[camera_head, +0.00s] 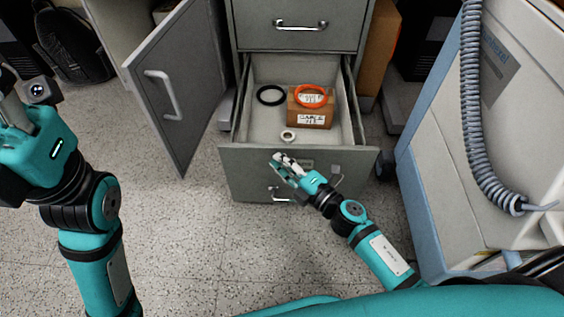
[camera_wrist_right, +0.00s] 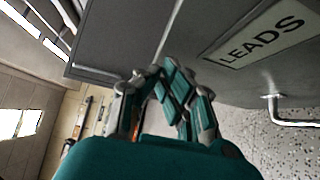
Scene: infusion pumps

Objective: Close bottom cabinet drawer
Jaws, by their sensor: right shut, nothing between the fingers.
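The bottom cabinet drawer (camera_head: 237,160) is pulled open below a shut grey drawer. Inside it lie a cardboard box (camera_head: 311,117), an orange ring (camera_head: 311,95), a black ring (camera_head: 270,95) and a small white roll (camera_head: 288,136). My right gripper (camera_head: 278,160) is shut and empty at the upper part of the drawer front; I cannot tell if it touches. In the right wrist view the gripper (camera_wrist_right: 165,80) is before the grey front, near a label "LEADS" (camera_wrist_right: 262,36) and a metal handle (camera_wrist_right: 275,110). My left gripper (camera_head: 22,100) is at the left edge, its fingertips partly cut off.
A grey cabinet door (camera_head: 180,85) stands open left of the drawer. A large pale machine with blue edges (camera_head: 440,150) and a coiled grey cable (camera_head: 475,120) stands on the right. A black bag (camera_head: 72,42) is at the back left. The speckled floor in front is clear.

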